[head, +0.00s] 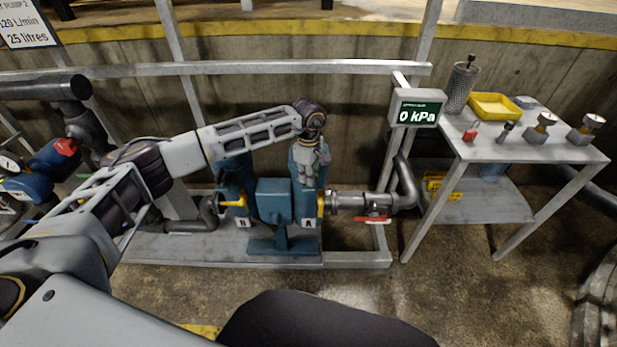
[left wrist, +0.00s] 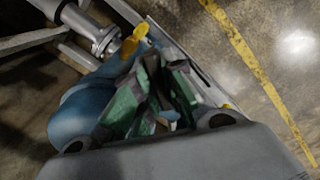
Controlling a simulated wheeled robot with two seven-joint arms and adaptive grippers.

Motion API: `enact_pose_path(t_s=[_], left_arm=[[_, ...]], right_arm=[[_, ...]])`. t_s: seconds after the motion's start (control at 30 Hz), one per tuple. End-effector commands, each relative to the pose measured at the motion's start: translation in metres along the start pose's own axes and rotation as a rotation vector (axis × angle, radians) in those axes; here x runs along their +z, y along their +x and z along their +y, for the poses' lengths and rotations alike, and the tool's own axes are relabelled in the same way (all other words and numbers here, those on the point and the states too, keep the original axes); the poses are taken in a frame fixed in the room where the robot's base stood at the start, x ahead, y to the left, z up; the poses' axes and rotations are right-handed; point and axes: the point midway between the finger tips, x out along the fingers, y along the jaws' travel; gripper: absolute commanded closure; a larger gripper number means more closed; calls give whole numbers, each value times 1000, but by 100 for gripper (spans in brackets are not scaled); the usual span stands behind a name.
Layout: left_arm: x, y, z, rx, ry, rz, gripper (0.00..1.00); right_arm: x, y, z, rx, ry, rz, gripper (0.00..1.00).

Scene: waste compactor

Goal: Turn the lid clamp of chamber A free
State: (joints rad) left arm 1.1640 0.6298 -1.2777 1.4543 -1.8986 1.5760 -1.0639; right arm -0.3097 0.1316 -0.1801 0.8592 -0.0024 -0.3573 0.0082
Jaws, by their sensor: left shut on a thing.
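Chamber A (head: 305,192) is the blue upright body on the right of the pump, marked with an A label (head: 308,223). My left gripper (head: 313,160) is at its top, pointing down. In the left wrist view the greenish fingers (left wrist: 155,92) are closed in over the blue chamber body (left wrist: 82,112). The lid clamp is mostly hidden between and behind the fingers. A yellow handle (head: 321,204) is on the right side of chamber A; a yellow part also shows in the left wrist view (left wrist: 138,40) beyond the fingers. My right gripper is not in view.
Chamber B (head: 236,182) stands left of A with a yellow handle (head: 235,203). A gauge display (head: 417,108) reads 0 kPa. A pipe with a red-handled valve (head: 376,218) runs right. A metal table (head: 545,150) holds several fittings and a yellow tray (head: 494,97). A rail (head: 360,67) passes behind.

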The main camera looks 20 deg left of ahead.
Motion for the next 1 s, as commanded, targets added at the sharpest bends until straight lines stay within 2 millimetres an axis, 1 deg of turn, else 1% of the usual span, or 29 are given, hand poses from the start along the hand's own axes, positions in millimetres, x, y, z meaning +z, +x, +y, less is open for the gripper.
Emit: enact_pose_path(t_s=[0.17,0.3,0.5,0.73,1.0], left_arm=[[0,-1,1,2,-138,1,100],[-1,-1,1,3,-242,1,100],[-1,-1,1,3,-360,1,100],[-1,-1,1,3,-437,1,100],[-1,-2,1,3,-459,0,100]], right_arm=[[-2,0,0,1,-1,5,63],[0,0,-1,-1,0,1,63],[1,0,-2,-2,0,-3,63],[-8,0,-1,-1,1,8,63],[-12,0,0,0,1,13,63]])
